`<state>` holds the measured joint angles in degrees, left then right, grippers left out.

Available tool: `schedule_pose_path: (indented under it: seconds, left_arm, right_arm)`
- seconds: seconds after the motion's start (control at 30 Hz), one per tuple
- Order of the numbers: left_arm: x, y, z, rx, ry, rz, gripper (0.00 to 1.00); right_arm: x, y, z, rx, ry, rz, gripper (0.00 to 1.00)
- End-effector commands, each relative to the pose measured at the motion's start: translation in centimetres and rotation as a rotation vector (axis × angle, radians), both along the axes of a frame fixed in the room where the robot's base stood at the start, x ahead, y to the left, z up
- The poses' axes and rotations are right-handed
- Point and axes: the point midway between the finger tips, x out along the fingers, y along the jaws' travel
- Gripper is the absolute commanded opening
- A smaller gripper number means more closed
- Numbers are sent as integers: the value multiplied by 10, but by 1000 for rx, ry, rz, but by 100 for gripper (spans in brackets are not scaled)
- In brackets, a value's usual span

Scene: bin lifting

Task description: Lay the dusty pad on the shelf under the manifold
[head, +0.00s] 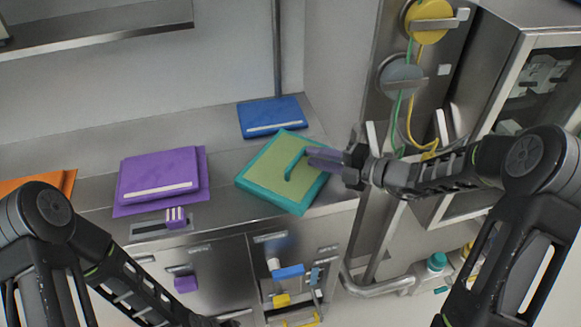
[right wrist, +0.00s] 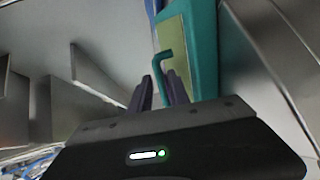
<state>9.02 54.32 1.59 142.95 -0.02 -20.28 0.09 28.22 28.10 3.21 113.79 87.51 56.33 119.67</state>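A teal-edged pad with a dull yellow-green face (head: 262,185) lies on the steel counter near its front right corner. A teal bent handle (head: 291,166) stands on its face and also shows in the right wrist view (right wrist: 164,66). I cannot tell whether its dull face is dust. My right gripper (head: 312,158) is at this handle from the right. In the right wrist view its two fingers (right wrist: 160,85) stand on either side of the handle with a small gap, so it looks open. My left gripper is mostly cut off at the bottom edge.
A purple pad stack (head: 130,206), a blue pad (head: 270,115) and an orange pad (head: 68,180) lie on the counter (head: 225,170). Yellow (head: 428,20) and grey (head: 402,78) round valve-like fittings with hoses hang on the right panel. A shelf (head: 100,22) is at upper left.

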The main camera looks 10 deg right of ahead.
Motion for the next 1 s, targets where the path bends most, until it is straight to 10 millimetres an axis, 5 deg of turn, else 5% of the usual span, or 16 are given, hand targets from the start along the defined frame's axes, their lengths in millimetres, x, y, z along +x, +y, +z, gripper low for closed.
schedule_pose_path:
  seconds: [0.37, 1.0]
  left_arm:
    - [-1, 1, 9, 2, 4, 1, 25]
    - [-1, 1, 9, 2, 4, 1, 25]
  right_arm:
    - [31, 34, -7, 1, 1, 3, 22]
    - [32, 35, -8, 0, 0, 1, 21]
